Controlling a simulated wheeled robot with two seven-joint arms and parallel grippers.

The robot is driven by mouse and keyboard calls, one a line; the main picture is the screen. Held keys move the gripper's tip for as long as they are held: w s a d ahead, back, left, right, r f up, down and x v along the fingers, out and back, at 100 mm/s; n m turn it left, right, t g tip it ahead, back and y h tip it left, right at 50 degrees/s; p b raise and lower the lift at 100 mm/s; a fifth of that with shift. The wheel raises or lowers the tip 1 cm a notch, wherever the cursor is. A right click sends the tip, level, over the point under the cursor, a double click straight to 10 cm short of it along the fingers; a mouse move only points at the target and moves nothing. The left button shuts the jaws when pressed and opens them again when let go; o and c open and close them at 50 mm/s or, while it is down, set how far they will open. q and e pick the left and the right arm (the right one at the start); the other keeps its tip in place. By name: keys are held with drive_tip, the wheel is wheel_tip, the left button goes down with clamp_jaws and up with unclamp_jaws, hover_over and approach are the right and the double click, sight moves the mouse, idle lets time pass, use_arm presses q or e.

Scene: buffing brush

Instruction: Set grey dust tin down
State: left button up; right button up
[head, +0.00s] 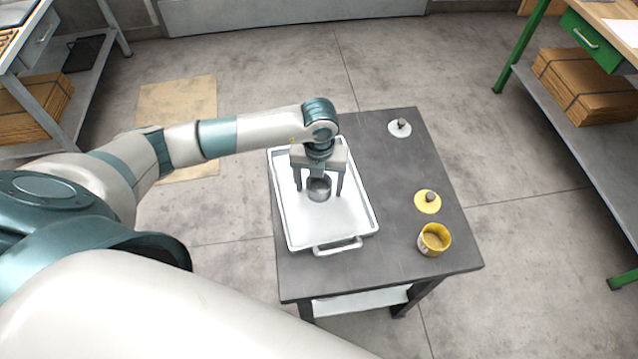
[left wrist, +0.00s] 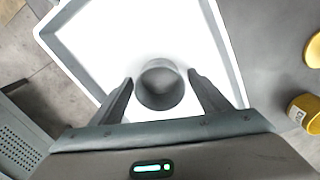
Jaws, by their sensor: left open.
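The grey dust tin (head: 319,190) stands upright on the white tray (head: 298,233), and it also shows in the left wrist view (left wrist: 160,86). My left gripper (head: 319,188) points down over the tray with its fingers on either side of the tin. In the left wrist view, the left gripper (left wrist: 160,92) is open, with a gap between each finger and the tin. The tin's far side is partly hidden by the gripper in the head view. My right gripper is not in view.
The tray lies on a dark table (head: 375,270). To its right are a yellow tin (head: 434,240), a yellow lid with a knob (head: 427,202) and a grey lid with a knob (head: 399,128). The table between the tray and these things is clear.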

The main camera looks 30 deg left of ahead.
use_arm(q)
drive_tip(key=shift+r, duration=0.45)
wheel_tip(320, 180, up, 11)
drive_tip(key=b, duration=0.3)
drive_tip(key=shift+r, duration=0.2)
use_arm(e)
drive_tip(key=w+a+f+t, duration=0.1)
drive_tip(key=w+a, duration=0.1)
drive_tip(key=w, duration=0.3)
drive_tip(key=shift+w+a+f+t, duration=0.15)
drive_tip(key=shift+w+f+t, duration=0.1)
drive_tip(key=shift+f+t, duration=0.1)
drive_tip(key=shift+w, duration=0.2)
